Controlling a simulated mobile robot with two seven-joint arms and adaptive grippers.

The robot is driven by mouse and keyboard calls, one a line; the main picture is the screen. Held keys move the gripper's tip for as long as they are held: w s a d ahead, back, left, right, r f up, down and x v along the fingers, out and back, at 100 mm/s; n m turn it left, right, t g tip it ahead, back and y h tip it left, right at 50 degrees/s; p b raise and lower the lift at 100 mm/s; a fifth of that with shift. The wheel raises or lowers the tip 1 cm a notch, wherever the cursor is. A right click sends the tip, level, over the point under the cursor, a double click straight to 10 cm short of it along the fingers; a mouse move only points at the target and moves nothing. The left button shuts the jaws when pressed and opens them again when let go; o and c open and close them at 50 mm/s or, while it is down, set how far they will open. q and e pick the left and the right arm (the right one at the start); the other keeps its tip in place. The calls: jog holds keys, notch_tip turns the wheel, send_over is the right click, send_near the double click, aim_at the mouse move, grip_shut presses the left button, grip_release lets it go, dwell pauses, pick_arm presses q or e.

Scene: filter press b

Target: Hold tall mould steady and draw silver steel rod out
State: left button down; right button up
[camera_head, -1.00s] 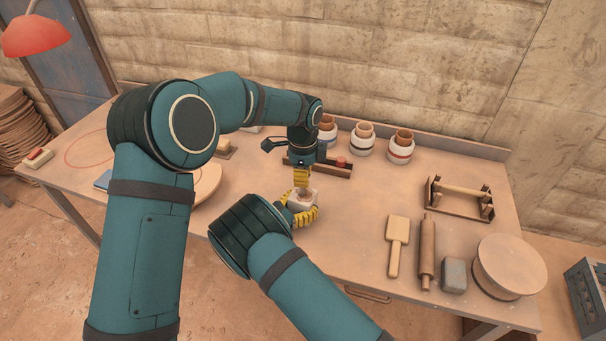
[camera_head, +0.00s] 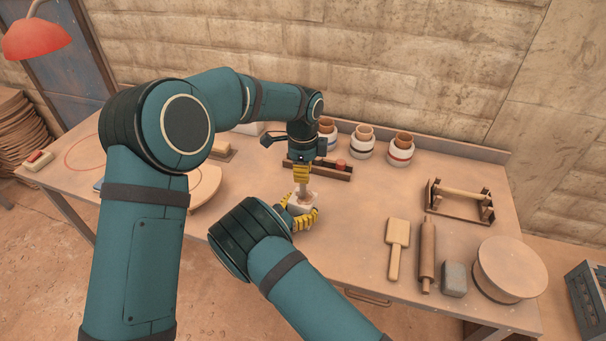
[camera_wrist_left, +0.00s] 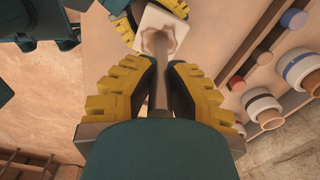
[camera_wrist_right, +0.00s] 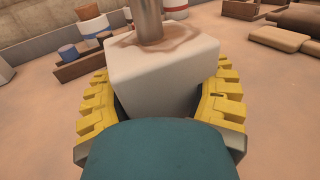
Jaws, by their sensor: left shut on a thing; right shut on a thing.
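The tall mould (camera_head: 296,203) is a pale block on the table, with a brown-stained recess in its top. It fills the right wrist view (camera_wrist_right: 160,78). My right gripper (camera_head: 303,217) is shut around it from the near side, a yellow finger on each flank. The silver steel rod (camera_head: 303,188) stands upright above the mould. In the right wrist view the rod (camera_wrist_right: 149,20) runs down into the stained recess; its lower end is hidden. My left gripper (camera_head: 301,176) is shut on the rod above the mould. The left wrist view shows the rod (camera_wrist_left: 161,75) between its fingers.
To the right lie a wooden paddle (camera_head: 397,240), a rolling pin (camera_head: 427,255) and a grey block (camera_head: 454,278). The table between is clear.

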pick_arm(q)
jog(key=shift+r, duration=3.1)
jog(key=shift+r, duration=0.1)
jog(key=shift+r, duration=0.4)
pick_arm(e)
jog(key=o, duration=1.4)
